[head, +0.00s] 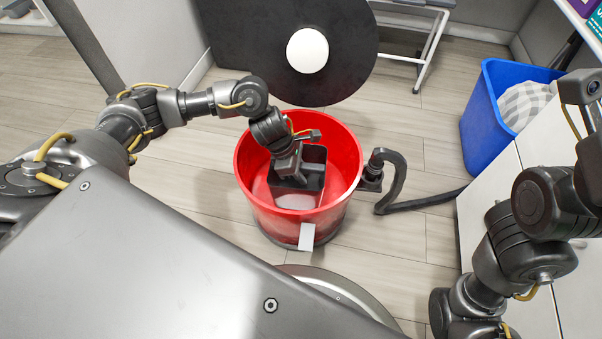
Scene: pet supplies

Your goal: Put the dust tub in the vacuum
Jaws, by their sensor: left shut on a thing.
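The dust tub (315,170) is a dark grey box-like container in the head view. It is inside the open top of the red round vacuum (254,205), within its rim. My left gripper (291,178) reaches down from the upper left and is shut on the tub. The gripper hides part of the tub, and I cannot tell whether the tub touches the vacuum's floor. My right arm shows at the right edge, but its gripper is out of view.
A black hose (394,178) leaves the vacuum's right side. A large black disc (235,45) with a white round piece (307,50) stands behind. A blue bin (485,125) with a pale cloth (524,104) is at right, beside a white cabinet (487,215). Bare floor lies between.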

